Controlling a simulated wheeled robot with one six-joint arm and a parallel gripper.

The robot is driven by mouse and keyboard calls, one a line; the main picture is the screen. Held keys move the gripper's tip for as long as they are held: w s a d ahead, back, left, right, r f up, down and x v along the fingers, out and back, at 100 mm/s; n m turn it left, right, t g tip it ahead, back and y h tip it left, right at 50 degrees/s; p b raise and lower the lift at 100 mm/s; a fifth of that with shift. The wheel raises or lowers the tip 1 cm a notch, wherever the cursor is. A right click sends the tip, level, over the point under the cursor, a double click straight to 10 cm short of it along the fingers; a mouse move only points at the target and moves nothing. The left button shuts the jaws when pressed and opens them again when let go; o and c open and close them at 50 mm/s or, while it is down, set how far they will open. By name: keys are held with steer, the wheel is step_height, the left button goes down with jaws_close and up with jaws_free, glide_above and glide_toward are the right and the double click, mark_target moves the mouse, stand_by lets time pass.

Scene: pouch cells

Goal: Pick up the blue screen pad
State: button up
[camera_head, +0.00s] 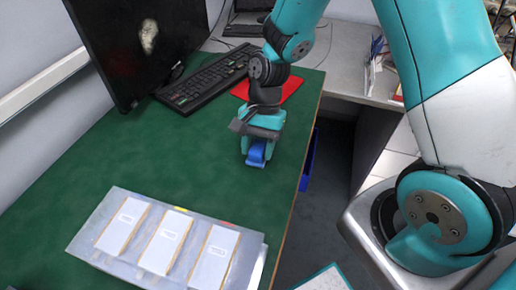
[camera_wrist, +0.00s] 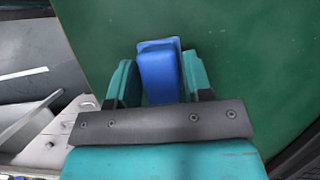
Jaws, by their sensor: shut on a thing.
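The blue screen pad (camera_head: 257,152) is a small blue block. It sits between the fingers of my gripper (camera_head: 258,150), over the green table near its right edge. In the wrist view the blue screen pad (camera_wrist: 159,72) stands between the two teal fingertips of my gripper (camera_wrist: 159,84). My gripper is shut on it. The fingers hide part of its sides, and I cannot tell whether its underside touches the table.
A grey tray (camera_head: 82,243) with several white pouch cells lies at the front of the green table (camera_head: 90,165). A black keyboard (camera_head: 205,82), a monitor (camera_head: 125,40) and a red item (camera_head: 290,88) are behind. The table between tray and keyboard is clear.

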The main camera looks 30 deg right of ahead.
mark_target(258, 147)
step_height(258, 147, up, 20)
steer(key=p, duration=0.2)
steer(key=shift+f, duration=0.25)
